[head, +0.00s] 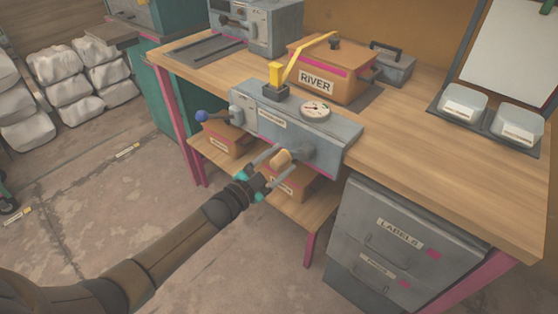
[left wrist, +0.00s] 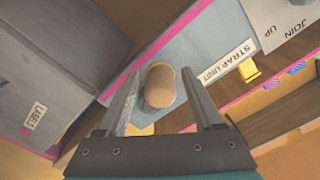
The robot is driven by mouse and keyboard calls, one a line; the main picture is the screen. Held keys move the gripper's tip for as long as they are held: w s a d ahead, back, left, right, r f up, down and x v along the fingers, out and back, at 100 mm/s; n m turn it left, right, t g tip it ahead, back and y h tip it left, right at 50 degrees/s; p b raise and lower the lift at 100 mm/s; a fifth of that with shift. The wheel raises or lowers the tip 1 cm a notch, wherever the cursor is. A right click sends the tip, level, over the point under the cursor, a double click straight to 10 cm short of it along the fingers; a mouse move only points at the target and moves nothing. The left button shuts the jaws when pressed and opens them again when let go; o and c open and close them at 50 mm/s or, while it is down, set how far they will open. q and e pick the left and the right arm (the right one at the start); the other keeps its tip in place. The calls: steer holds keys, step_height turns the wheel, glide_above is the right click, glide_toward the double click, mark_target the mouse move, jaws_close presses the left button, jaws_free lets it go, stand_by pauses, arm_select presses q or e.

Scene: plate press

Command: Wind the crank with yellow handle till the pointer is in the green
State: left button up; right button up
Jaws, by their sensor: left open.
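The grey strap unit (head: 338,142) stands at the front edge of the workbench; its label (left wrist: 228,61) shows in the left wrist view. On its front is a crank (head: 302,151) with a tan-yellow rounded handle (head: 281,157). A round white gauge (head: 316,110) sits on its top; the pointer is too small to read. My left gripper (head: 284,161) is open, with its fingers on either side of the handle. In the left wrist view the handle (left wrist: 160,84) lies between the open fingers (left wrist: 161,76), with visible gaps. My right gripper is not in view.
A blue-knobbed lever (head: 202,116) is on the unit's left end. A yellow strap (head: 306,60) runs by a box marked RIVER (head: 331,75) behind it. Boxes sit on the lower shelf (head: 295,210). A grey drawer cabinet (head: 400,240) is at the right.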

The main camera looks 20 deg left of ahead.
arm_select(q)
steer(key=shift+s, duration=0.1)
steer(key=shift+s+a, duration=0.15)
steer(key=shift+s, duration=0.15)
steer(key=p+v, duration=0.2)
steer(key=v, duration=0.3)
steer(key=shift+s+a, duration=0.1)
steer(key=shift+s, duration=0.15)
steer(key=shift+s+a, duration=0.2)
steer(key=shift+s, duration=0.35)
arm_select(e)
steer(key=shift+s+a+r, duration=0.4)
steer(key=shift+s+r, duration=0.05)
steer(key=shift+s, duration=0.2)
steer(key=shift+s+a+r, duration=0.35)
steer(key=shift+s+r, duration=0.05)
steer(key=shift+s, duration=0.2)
